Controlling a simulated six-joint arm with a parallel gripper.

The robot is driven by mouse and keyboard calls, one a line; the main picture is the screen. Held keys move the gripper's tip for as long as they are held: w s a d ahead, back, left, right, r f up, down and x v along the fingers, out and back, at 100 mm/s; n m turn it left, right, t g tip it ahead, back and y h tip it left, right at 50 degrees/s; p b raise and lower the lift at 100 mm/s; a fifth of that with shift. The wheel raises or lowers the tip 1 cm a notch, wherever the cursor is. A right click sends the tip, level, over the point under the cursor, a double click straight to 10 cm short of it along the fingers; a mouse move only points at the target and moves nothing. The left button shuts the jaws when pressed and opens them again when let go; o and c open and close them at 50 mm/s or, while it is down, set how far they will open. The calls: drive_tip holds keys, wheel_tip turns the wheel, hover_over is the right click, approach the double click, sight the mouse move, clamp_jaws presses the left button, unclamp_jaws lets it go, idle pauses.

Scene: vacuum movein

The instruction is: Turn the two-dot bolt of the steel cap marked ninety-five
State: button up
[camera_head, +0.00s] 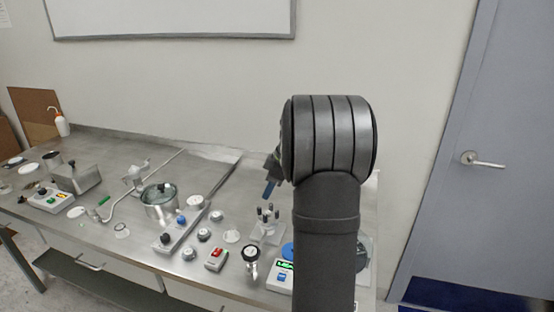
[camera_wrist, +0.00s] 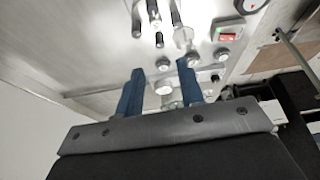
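Several small round steel caps stand on the steel table, such as a front cap (camera_head: 188,253), a middle cap (camera_head: 204,234) and a back cap (camera_head: 217,216). Their marks and bolt dots are too small to read, so I cannot tell which is ninety-five. My gripper (camera_wrist: 160,76) has two blue fingers standing apart, with nothing visibly held. In the wrist view a round cap (camera_wrist: 164,87) shows between the fingers, apparently beyond them. In the head view one blue finger (camera_head: 269,188) shows above a clear stand with dark posts (camera_head: 267,212); my arm hides the rest.
A red-and-green switch box (camera_head: 216,259), a round gauge (camera_head: 251,254) and a display box (camera_head: 281,277) stand near the front edge. A glass-lidded pot (camera_head: 160,203) and a block with knobs (camera_head: 178,232) stand left.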

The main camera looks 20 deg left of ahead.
wheel_tip(320, 180, up, 10)
drive_tip(key=d+m+h, duration=0.2)
drive_tip(key=m+h, duration=0.2)
drive_tip(key=m, duration=0.5)
drive_tip(key=shift+s+h, duration=0.15)
drive_tip(key=shift+h, duration=0.15)
drive_tip(key=shift+d, duration=0.15)
drive_tip(key=n+y, duration=0.5)
drive_tip(key=n, duration=0.2)
approach(260, 207)
drive_tip(key=shift+t, duration=0.3)
drive_tip(key=x, duration=0.8)
drive_tip(key=shift+s+a+f, duration=0.2)
drive_tip(key=shift+s+f, duration=0.05)
drive_tip(key=shift+f, duration=0.1)
drive_tip(key=shift+h, duration=0.3)
drive_tip(key=shift+c, duration=0.4)
